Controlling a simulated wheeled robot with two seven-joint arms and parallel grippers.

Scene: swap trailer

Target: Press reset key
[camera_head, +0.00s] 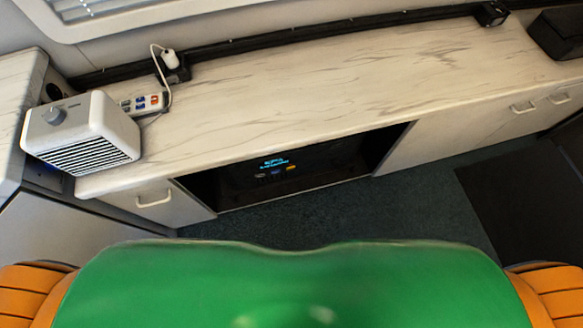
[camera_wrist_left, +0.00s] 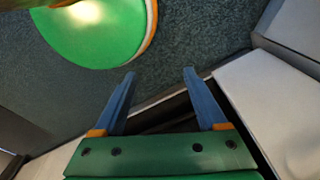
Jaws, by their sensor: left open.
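A dark unit with a lit cyan display (camera_head: 273,163) sits in the open recess under the counter. A row of small coloured keys (camera_head: 275,172) shows just below its text. The lettering is too small to read, so I cannot tell which one is the reset key. My left gripper (camera_wrist_left: 160,76) shows only in the left wrist view. Its two blue fingers are apart with nothing between them, above the dark floor and beside a pale panel edge. The display and keys are not visible there. My right gripper is in neither view.
A marbled counter (camera_head: 330,75) runs above the recess. On its left stand a white heater (camera_head: 82,130) and a power strip (camera_head: 140,103) with a plugged-in cable. Cabinet handles (camera_head: 155,200) stick out beside the recess. Dark floor (camera_head: 340,212) lies open in front.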

